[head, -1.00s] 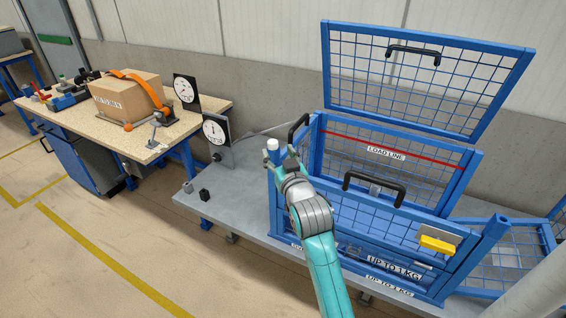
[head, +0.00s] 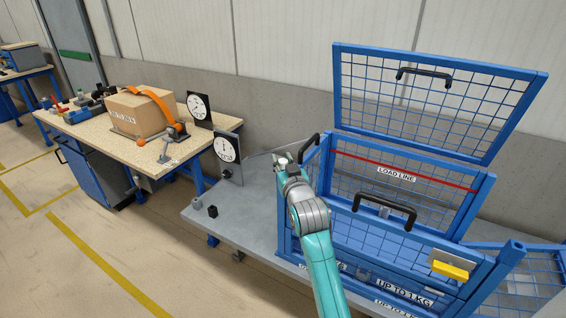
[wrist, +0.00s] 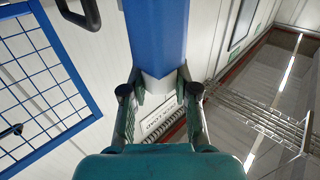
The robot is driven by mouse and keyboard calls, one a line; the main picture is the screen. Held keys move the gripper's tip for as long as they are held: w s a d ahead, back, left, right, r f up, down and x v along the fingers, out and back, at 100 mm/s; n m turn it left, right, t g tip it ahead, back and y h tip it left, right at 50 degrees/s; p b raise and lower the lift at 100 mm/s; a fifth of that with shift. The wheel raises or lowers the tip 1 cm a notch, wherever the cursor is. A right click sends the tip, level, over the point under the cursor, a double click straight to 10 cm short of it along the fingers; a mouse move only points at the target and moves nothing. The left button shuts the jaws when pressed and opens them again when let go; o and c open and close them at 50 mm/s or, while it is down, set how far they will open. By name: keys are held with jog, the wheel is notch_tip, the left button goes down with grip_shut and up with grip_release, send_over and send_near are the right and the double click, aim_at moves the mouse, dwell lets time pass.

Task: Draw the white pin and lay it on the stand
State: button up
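The white pin (wrist: 158,88) shows in the wrist view as a pale block at the lower end of a blue post (wrist: 156,35). My gripper (wrist: 160,85) has one finger on each side of the white part, very close to it. I cannot tell whether the fingers press on it. In the head view my gripper (head: 290,160) is at the left end of the blue mesh cage (head: 395,165), and the pin is hidden there. I cannot identify the stand for certain.
Black handles (head: 384,210) stick up from the cage. A raised mesh lid (head: 435,100) is behind. A workbench (head: 100,135) with a carton stands at left.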

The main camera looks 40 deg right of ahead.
aim_at(283, 161)
grip_shut()
jog(key=shift+r, duration=3.05)
jog(key=shift+r, duration=0.1)
jog(key=shift+r, duration=1.95)
